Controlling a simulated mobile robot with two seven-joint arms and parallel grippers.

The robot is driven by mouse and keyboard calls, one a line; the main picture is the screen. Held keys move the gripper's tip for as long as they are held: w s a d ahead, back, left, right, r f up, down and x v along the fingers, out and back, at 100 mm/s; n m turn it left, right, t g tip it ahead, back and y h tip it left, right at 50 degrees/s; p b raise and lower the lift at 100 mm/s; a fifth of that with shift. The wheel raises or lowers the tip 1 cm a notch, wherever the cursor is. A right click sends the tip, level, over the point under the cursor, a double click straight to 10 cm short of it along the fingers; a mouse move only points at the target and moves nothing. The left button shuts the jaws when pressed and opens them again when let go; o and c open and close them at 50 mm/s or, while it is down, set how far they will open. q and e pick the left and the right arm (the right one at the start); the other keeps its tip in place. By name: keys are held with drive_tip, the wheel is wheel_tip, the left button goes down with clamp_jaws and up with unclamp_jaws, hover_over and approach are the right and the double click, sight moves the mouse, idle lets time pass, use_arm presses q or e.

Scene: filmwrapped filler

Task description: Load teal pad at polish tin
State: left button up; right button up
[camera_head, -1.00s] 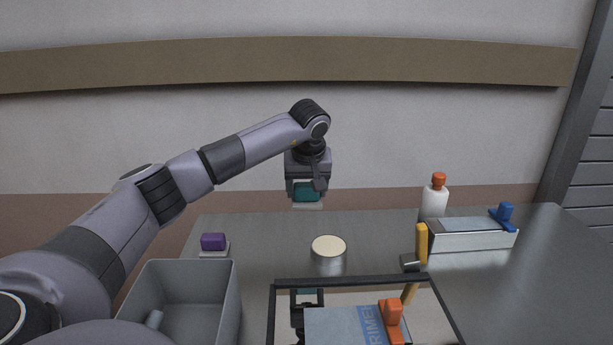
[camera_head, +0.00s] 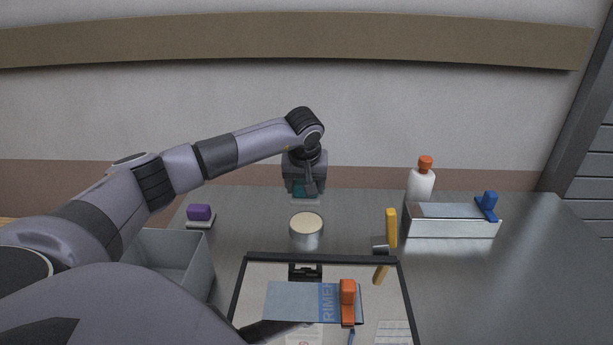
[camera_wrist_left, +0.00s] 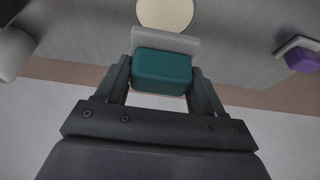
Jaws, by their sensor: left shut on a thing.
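My left gripper (camera_head: 305,192) is shut on the teal pad (camera_wrist_left: 162,72), a teal block with a pale grey plate on its far side in the left wrist view. In the head view the teal pad (camera_head: 304,190) is mostly covered by the gripper. It hangs above the table, behind the polish tin (camera_head: 306,226). The polish tin is a round metal tin with a cream top, standing open on the table. In the left wrist view the tin (camera_wrist_left: 166,12) shows at the top edge, just beyond the pad. My right gripper is not in view.
A purple pad (camera_head: 199,212) sits at left, above a grey bin (camera_head: 190,255). A yellow-handled tool (camera_head: 391,228), white bottle (camera_head: 421,186) and metal box (camera_head: 455,223) stand right.

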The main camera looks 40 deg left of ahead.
use_arm(q)
drive_tip(key=shift+d+f, duration=0.1)
wheel_tip(320, 180, down, 6)
drive_tip(key=b, duration=0.5)
drive_tip(key=shift+f+b, duration=0.3)
drive_tip(key=shift+f, duration=0.2)
idle(1.1)
drive_tip(key=shift+f, duration=0.1)
idle(1.0)
wheel_tip(320, 180, up, 7)
drive_tip(key=p, duration=0.6)
idle(0.8)
